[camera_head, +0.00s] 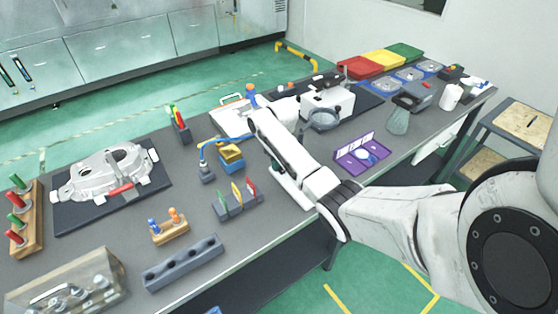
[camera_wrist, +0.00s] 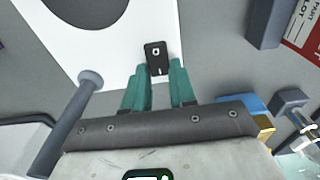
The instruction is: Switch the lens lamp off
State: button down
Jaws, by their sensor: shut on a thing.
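The white base plate (camera_head: 288,190) lies on the bench under my forearm in the head view. In the wrist view the base plate (camera_wrist: 105,55) carries a dark grey disc (camera_wrist: 88,8) and a small black switch piece (camera_wrist: 157,50) with a pale mark. My gripper (camera_wrist: 159,68) has its green fingers closed on either side of this black piece. In the head view my gripper (camera_head: 274,162) is mostly hidden by my arm. A grey ring lens (camera_head: 323,119) shows beyond my forearm. I cannot tell whether the lamp is lit.
A grey rod (camera_wrist: 72,125) stands close to my gripper's left in the wrist view. A yellow box (camera_head: 231,158) and coloured cards (camera_head: 238,194) sit left of my forearm. A purple tray (camera_head: 358,155) lies to its right. The bench is crowded.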

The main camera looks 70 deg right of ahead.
aim_at(284, 172)
jog(key=shift+s+a+t+h+p, duration=0.2)
jog(key=shift+t+h+p, duration=0.3)
jog(key=shift+t, duration=0.3)
jog(key=c, duration=0.9)
grip_release()
jog(key=shift+r, duration=0.15)
jog(key=b+v, duration=0.1)
jog(key=v, duration=0.9)
jog(key=shift+r, duration=0.35)
jog(key=shift+s, duration=0.1)
